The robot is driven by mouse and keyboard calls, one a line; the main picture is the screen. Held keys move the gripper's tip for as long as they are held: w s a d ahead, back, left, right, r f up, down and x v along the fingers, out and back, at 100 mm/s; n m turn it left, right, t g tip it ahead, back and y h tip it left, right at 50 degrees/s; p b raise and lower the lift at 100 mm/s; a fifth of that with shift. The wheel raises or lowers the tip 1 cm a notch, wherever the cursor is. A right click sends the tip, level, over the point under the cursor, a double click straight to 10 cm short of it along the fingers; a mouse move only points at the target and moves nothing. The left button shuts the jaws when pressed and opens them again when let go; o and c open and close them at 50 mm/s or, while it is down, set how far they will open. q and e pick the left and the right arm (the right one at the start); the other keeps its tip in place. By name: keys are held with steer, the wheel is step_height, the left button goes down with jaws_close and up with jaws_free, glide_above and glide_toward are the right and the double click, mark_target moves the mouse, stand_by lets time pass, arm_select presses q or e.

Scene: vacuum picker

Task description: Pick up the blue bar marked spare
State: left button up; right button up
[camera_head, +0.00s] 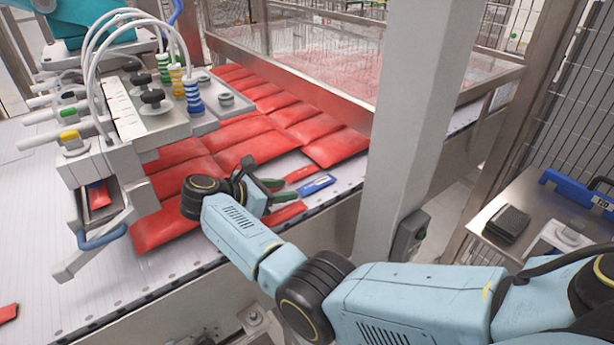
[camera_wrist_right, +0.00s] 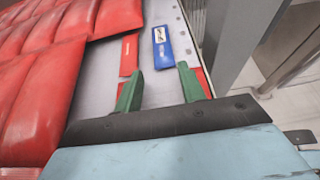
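A small blue bar (camera_head: 317,186) with a white label lies flat on the pale conveyor near its edge; the label is too small to read. It also shows in the right wrist view (camera_wrist_right: 163,50), just ahead of my right gripper (camera_wrist_right: 160,72). That gripper has two green fingers, spread apart with nothing held between them. In the head view the right gripper (camera_head: 287,190) is low over the conveyor, just left of the blue bar and apart from it. My left gripper is not in view.
A thin red strip (camera_head: 301,173) lies beside the bar, and red pouches (camera_head: 250,148) cover the belt to the left. A grey post (camera_head: 405,110) stands right of the belt. A vacuum picker head (camera_head: 130,120) is at left. A side table (camera_head: 540,215) holds a larger blue piece (camera_head: 580,194).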

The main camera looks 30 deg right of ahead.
mark_target(313, 185)
steer(key=shift+d, duration=0.45)
steer(key=d, duration=0.2)
steer(key=d+p, duration=0.1)
steer(key=shift+s+f, duration=0.2)
steer(key=shift+f, duration=0.05)
steer(key=x, duration=0.3)
steer(key=shift+d, duration=0.1)
steer(key=shift+w+d, duration=0.1)
steer(key=shift+d, duration=0.05)
steer(key=c, duration=0.6)
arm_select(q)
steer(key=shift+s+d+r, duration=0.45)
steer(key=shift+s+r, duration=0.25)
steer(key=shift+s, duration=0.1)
arm_select(e)
steer(key=shift+c, duration=0.7)
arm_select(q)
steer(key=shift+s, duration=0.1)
